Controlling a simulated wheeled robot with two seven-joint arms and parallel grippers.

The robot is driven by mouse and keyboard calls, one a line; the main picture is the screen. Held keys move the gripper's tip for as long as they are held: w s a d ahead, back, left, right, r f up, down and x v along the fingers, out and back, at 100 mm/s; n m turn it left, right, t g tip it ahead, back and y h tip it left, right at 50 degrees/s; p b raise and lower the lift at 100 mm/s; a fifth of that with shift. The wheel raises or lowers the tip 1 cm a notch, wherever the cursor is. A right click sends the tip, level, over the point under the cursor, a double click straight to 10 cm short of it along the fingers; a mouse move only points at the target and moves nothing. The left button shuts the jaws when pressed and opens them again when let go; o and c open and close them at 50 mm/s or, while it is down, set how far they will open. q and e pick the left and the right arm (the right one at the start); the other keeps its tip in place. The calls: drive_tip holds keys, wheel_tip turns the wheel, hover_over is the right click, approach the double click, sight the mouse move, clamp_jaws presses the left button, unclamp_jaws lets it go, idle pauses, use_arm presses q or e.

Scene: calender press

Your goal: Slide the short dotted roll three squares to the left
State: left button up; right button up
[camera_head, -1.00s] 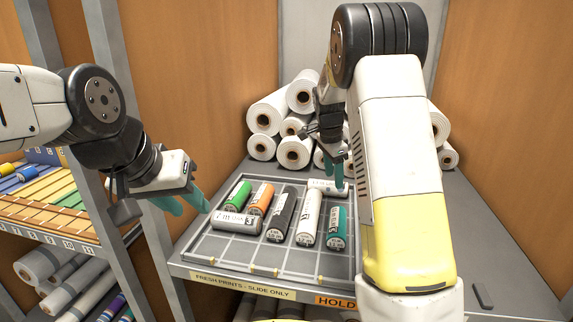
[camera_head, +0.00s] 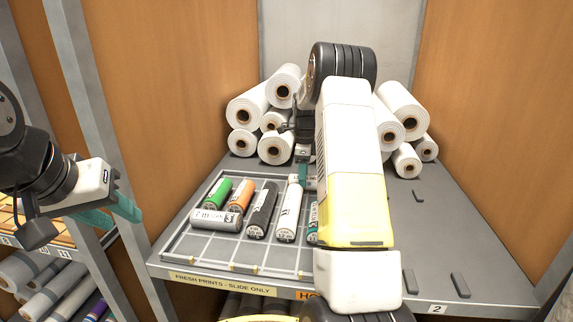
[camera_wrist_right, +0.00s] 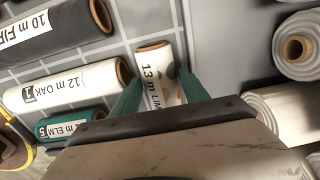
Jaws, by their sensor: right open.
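The short dotted roll (camera_wrist_right: 157,72) is white with tan dots and a "13 m" label, and lies at the back of the gridded tray (camera_head: 195,247). My right gripper (camera_wrist_right: 158,78) is open, with one teal finger on each side of this roll in the wrist view. Whether the fingers touch it I cannot tell. In the head view my right arm hides most of it; a white end (camera_head: 293,178) shows behind the "12 m OAK" roll (camera_head: 288,215). My left gripper (camera_head: 112,212) is left of the tray, its teal fingers away from all rolls; their gap is unclear.
Beside the OAK roll are a black roll (camera_head: 262,210) and a teal ELM roll (camera_wrist_right: 68,128). Orange (camera_head: 241,194), green (camera_head: 217,192) and grey (camera_head: 216,219) rolls lie further left. Large white rolls (camera_head: 277,146) are stacked behind the tray. The tray's front squares are bare.

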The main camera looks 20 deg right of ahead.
drive_tip(key=shift+f, duration=0.85)
drive_tip(key=c, duration=1.1)
drive_tip(key=shift+w+a+r, duration=0.1)
drive_tip(key=shift+w+a, duration=0.65)
drive_tip(key=shift+a, duration=0.75)
drive_tip(key=shift+w+a+f, duration=0.1)
drive_tip(key=shift+w+a, duration=0.6)
drive_tip(key=shift+a, duration=0.8)
drive_tip(key=shift+w+a+r, duration=0.1)
drive_tip(key=shift+w+a, duration=0.65)
drive_tip(key=shift+a, duration=0.75)
drive_tip(key=shift+w+a, duration=0.75)
drive_tip(key=shift+a, duration=0.75)
drive_tip(key=shift+w+a, duration=0.7)
drive_tip(key=shift+a, duration=0.8)
drive_tip(key=shift+w+a, duration=0.75)
drive_tip(key=shift+a, duration=0.75)
drive_tip(key=shift+a, duration=0.15)
